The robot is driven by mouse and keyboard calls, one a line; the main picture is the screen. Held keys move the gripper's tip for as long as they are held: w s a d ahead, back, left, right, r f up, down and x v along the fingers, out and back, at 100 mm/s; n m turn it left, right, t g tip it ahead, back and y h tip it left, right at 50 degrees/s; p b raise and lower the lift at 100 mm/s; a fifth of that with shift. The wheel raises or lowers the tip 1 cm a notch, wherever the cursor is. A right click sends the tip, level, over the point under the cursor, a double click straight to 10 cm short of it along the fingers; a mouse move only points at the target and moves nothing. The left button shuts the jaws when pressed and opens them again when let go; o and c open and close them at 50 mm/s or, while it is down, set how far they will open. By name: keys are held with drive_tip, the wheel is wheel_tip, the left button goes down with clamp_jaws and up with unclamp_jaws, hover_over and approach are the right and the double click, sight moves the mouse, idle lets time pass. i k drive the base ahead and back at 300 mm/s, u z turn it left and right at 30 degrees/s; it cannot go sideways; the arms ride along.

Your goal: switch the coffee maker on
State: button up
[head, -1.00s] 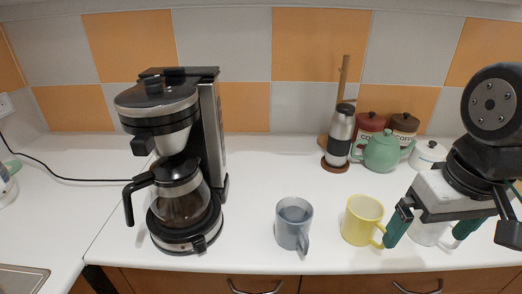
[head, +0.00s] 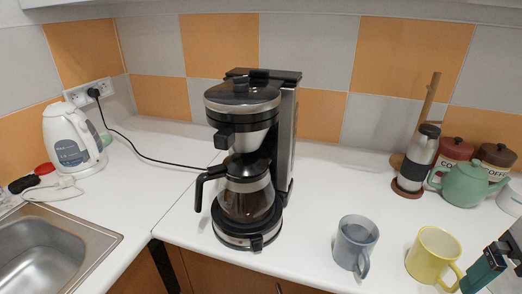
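The coffee maker (head: 250,150) stands upright on the white counter near the middle of the head view. It is black and silver, with a glass carafe (head: 246,198) on its base holding some dark content. A small black switch-like tab (head: 257,243) sticks out at the front of the base; its on or off state cannot be told. Its cord runs left to a wall socket. My gripper (head: 497,264) shows only in part at the lower right edge, beside the yellow mug and well away from the coffee maker. One green-padded finger is visible; the rest is cut off.
A grey mug (head: 354,245) and a yellow mug (head: 433,257) stand between my gripper and the coffee maker. A steel grinder (head: 417,160), green teapot (head: 467,183) and canisters are behind. A kettle (head: 72,140) and sink (head: 50,250) are at left.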

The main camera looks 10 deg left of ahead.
sight(257, 246)
drive_tip(key=z, duration=1.3)
drive_tip(key=k, duration=0.85)
drive_tip(key=u, duration=1.75)
